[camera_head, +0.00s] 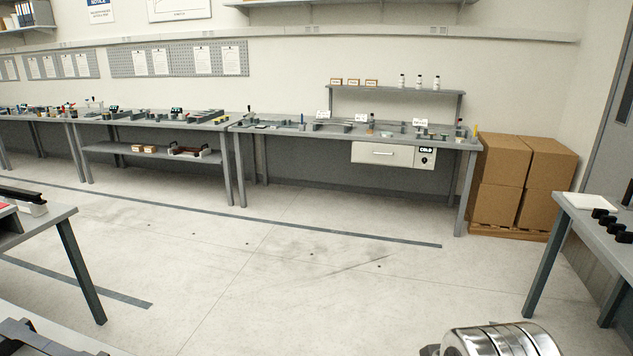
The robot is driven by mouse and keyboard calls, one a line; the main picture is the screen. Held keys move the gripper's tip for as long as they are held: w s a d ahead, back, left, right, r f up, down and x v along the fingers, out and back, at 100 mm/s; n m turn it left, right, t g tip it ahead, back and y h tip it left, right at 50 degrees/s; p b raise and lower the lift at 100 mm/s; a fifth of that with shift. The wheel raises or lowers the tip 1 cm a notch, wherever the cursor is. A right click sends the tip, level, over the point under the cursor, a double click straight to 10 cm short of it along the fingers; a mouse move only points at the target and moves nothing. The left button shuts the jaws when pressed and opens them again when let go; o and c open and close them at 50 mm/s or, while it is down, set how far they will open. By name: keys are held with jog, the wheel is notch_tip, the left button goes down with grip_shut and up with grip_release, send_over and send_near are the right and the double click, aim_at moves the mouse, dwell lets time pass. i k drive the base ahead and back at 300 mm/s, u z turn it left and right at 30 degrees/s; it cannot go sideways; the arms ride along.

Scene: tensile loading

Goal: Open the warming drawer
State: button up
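The warming drawer (383,154) is a white front with a pale horizontal handle, set under the top of the grey bench by the back wall. It looks closed, its front flat beside the panel. A white panel (425,157) with a black display joins its right side; the display seems to read "COLD". No gripper that I can make out is in view. The drawer's inside is hidden.
The floor (290,270) before the bench is open, with dark tape lines. Cardboard boxes (522,180) on a pallet stand right of the bench. Tables flank left (60,215) and right (590,225). A ringed metal cylinder (500,342) shows at bottom right; whether it is mine is unclear.

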aim_at(398, 154)
jog(key=z, duration=0.2)
jog(key=i, duration=5.9)
jog(key=u, duration=0.05)
